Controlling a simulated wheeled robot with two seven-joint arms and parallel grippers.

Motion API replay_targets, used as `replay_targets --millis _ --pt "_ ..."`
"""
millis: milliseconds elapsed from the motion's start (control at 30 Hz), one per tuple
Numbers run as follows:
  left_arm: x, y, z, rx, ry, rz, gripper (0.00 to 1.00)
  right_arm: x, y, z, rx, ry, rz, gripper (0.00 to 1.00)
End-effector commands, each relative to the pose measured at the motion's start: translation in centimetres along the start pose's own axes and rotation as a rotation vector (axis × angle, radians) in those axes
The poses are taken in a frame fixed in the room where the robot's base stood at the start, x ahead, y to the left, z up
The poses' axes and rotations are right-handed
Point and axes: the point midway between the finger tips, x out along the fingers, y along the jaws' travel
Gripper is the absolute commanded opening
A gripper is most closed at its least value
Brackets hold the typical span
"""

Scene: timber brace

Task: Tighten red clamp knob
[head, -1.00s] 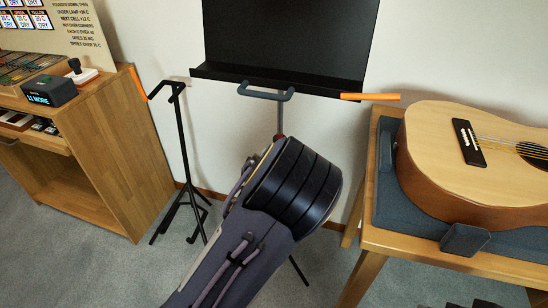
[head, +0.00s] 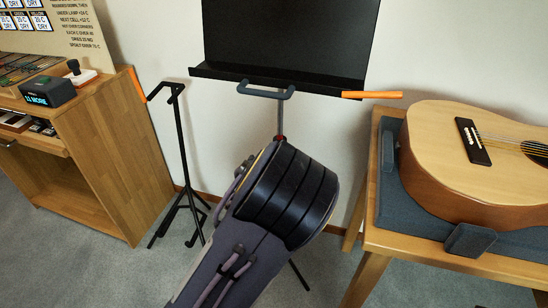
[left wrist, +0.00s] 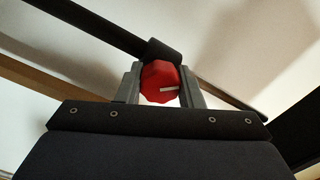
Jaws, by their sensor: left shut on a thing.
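The red clamp knob (left wrist: 158,76) shows in the left wrist view with a short white mark on its face. It sits on a dark bar of the stand. My left gripper (left wrist: 161,85) is shut on the knob, with one grey finger on each side. In the head view my left arm's dark wrist covers the lower part of the black music stand (head: 285,40) and hides the fingers. A small reddish bit of the knob (head: 281,138) shows on the pole just above the wrist. My right gripper is not in view.
A guitar (head: 440,150) lies on a padded wooden table (head: 400,252) at right. A slim black stand (head: 180,140) and a wooden cabinet (head: 125,150) are at left. An orange bar (head: 372,95) sticks out at the music stand's lip.

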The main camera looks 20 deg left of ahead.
Motion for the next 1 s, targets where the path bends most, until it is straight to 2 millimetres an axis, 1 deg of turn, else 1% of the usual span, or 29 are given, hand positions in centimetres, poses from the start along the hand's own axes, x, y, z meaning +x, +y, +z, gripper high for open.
replay_targets --millis 300,600,800,1000 --pt "-0.02 0.08 0.00 0.301 0.000 0.001 0.11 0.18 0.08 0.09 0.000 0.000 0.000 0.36" --pt "-0.02 0.10 0.00 0.541 0.000 0.002 0.11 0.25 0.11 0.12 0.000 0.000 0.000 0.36" --pt "-0.02 0.10 -0.02 0.646 0.001 0.002 0.11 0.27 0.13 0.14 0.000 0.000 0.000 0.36" --pt "-0.03 0.10 0.01 0.706 0.000 0.002 0.11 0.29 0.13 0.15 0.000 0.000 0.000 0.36"
